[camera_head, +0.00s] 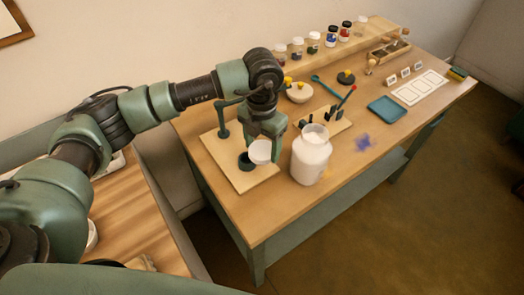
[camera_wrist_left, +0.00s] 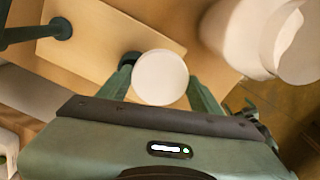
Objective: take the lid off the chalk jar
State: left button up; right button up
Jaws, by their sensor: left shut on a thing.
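The chalk jar (camera_head: 311,160) is a large whitish jar standing upright near the front edge of the table. Its mouth looks open, with pale content inside. It also shows, blurred, at the upper right of the left wrist view (camera_wrist_left: 232,30). My left gripper (camera_head: 263,143) is shut on a round white lid (camera_head: 260,152). In the left wrist view the lid (camera_wrist_left: 160,77) sits between the two green fingers. The lid is apart from the jar, to its left, above a pale wooden board. My right gripper is not in view.
The board (camera_head: 228,172) bears a green stand (camera_head: 222,122) and a dark green cup (camera_head: 245,161) close to the lid. A tool rack (camera_head: 335,122) stands behind the jar. A blue tray (camera_head: 387,109) lies to the right. Small jars line the back shelf.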

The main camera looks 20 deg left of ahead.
aim_at(262, 150)
pick_arm(q)
notch_tip(262, 150, down, 3)
jog(key=shift+f+p, duration=0.1)
jog(key=shift+p, duration=0.2)
jog(key=shift+f, duration=0.1)
jog(key=shift+f+b, duration=0.4)
jog(key=shift+b, duration=0.15)
jog(key=o, duration=1.6)
jog(key=shift+c, duration=0.2)
jog(key=shift+r, duration=0.1)
